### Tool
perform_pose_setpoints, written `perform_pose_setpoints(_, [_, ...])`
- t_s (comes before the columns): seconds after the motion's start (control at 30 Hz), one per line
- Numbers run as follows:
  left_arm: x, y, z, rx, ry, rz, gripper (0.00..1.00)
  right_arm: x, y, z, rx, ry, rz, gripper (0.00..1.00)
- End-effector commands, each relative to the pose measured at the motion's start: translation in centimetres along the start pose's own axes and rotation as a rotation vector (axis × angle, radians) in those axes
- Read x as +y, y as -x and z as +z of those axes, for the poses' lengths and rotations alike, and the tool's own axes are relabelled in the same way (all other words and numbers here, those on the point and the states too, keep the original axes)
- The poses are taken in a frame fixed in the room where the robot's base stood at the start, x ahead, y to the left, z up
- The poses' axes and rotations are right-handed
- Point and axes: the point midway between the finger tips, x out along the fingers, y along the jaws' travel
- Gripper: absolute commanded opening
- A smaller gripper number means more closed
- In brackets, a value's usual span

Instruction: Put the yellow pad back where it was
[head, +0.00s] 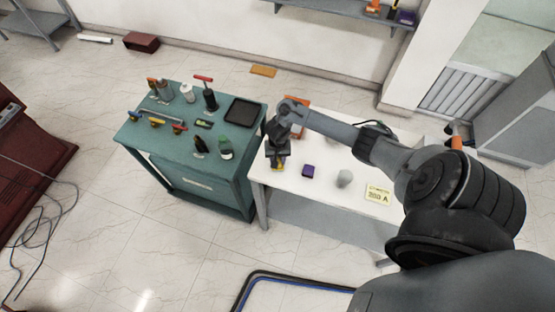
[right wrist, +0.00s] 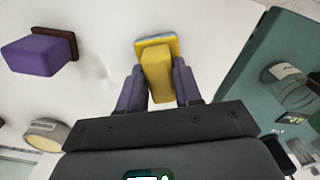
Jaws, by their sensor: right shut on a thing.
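The yellow pad (right wrist: 157,75) is between the purple fingers of my right gripper (right wrist: 158,92), with a wider yellow and blue-edged end beyond the fingertips. In the head view a small bit of the yellow pad (head: 278,168) shows below my right gripper (head: 277,162), at the left end of the white table (head: 320,195). My right gripper is shut on the pad. I cannot tell whether the pad touches the table. My left gripper is not in view.
A purple block (head: 308,171), a grey rounded object (head: 344,178) and a yellow label card (head: 378,194) sit on the white table. The green bench (head: 225,165) adjoins on the left, with bottles, tools and a black tray (head: 246,112). The table's front middle is clear.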

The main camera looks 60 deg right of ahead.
Motion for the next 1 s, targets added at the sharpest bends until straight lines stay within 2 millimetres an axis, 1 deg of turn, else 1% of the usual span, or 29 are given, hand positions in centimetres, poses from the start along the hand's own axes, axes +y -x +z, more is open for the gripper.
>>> perform_pose_setpoints(0.23, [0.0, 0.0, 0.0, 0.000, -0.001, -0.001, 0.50, 0.0, -0.2, 0.0, 0.001, 0.000, -0.001, 0.10])
perform_pose_setpoints(0.27, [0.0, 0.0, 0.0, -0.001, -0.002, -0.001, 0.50, 0.0, -0.2, 0.0, 0.001, 0.000, -0.001, 0.38])
perform_pose_setpoints(0.4, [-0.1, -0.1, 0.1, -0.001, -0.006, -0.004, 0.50, 0.0, -0.2, 0.0, 0.001, 0.000, -0.001, 0.59])
perform_pose_setpoints(0.67, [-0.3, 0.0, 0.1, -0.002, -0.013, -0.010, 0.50, 0.0, -0.1, 0.0, 0.000, 0.000, -0.001, 0.59])
perform_pose_setpoints(0.77, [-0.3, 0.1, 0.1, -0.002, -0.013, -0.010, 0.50, 0.0, 0.2, 0.0, 0.001, 0.000, -0.001, 0.59])
perform_pose_setpoints(0.87, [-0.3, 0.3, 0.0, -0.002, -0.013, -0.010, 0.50, 0.0, 1.0, -0.1, 0.002, 0.001, -0.002, 0.59])
perform_pose_setpoints(1.0, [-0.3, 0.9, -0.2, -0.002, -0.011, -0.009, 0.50, -0.1, 3.1, -0.1, 0.003, 0.002, -0.003, 0.59])
